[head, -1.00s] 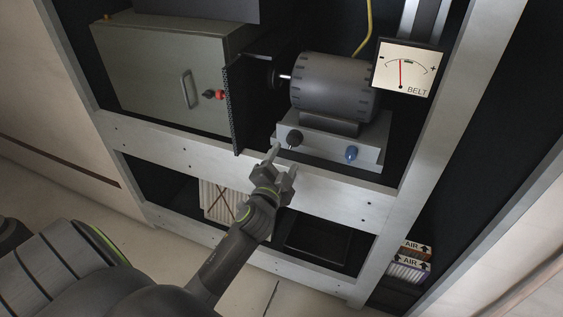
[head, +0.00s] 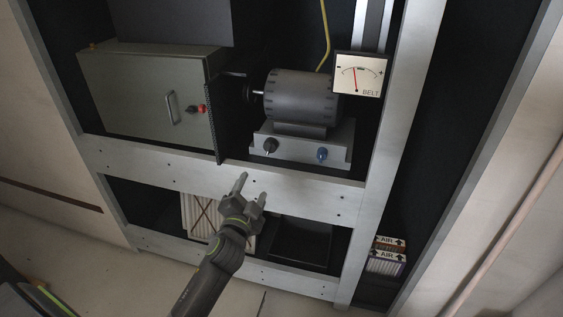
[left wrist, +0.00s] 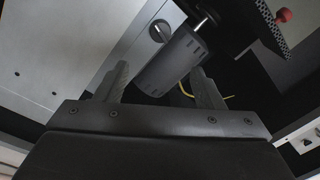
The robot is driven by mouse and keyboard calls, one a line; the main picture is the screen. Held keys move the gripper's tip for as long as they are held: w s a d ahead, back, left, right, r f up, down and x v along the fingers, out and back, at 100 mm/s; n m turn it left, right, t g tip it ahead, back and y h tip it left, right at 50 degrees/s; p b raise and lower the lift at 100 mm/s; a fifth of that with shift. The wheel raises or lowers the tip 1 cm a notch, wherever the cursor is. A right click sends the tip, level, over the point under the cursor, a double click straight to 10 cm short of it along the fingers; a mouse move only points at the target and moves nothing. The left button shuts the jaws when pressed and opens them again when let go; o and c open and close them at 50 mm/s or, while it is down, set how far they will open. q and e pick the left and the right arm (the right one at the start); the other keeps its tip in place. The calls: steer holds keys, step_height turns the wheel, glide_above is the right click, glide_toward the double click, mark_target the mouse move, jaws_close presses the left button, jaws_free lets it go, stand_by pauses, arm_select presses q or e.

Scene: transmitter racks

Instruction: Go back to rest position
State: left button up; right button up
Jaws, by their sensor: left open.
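My left gripper (head: 254,192) is open and empty in front of the rack's light cross beam, below the motor. In the left wrist view its two fingers (left wrist: 160,88) stand apart with nothing held between them. The grey motor (head: 300,96) sits on a light base with a dark knob (head: 270,146) and a blue knob (head: 322,154). The motor also shows beyond the fingers in the left wrist view (left wrist: 170,62). My right gripper is not in view.
A grey-green cabinet (head: 150,95) with a handle and a red knob stands left of the motor. A belt gauge (head: 359,75) hangs at the right. Filter boxes (head: 387,257) stand low at the right. The rack's cross beam (head: 310,187) lies close behind my gripper.

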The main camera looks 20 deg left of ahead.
arm_select(q)
steer(key=s+a+f+n+g+p, duration=0.1)
steer(key=s+f+g, duration=0.15)
steer(key=f, duration=0.65)
steer(key=s+f+n+g+p, duration=0.1)
steer(key=s+f+g+p, duration=0.15)
steer(key=f, duration=0.65)
steer(key=s+f+n+g+h+p, duration=0.15)
steer(key=s+f+g, duration=0.35)
steer(key=s+f, duration=0.85)
steer(key=s+d+f+n+g+p, duration=0.1)
steer(key=s+f, duration=0.3)
steer(key=s, duration=0.6)
steer(key=s+d+f+n+g+h, duration=0.1)
steer(key=s+f+n+g, duration=0.1)
steer(key=s+f, duration=0.3)
steer(key=s+d+f+n+g+p, duration=0.1)
steer(key=s+f+g, duration=0.3)
steer(key=s, duration=1)
steer(key=shift+s+f+n+p, duration=0.3)
steer(key=shift+f+n, duration=0.2)
steer(key=shift+n, duration=0.15)
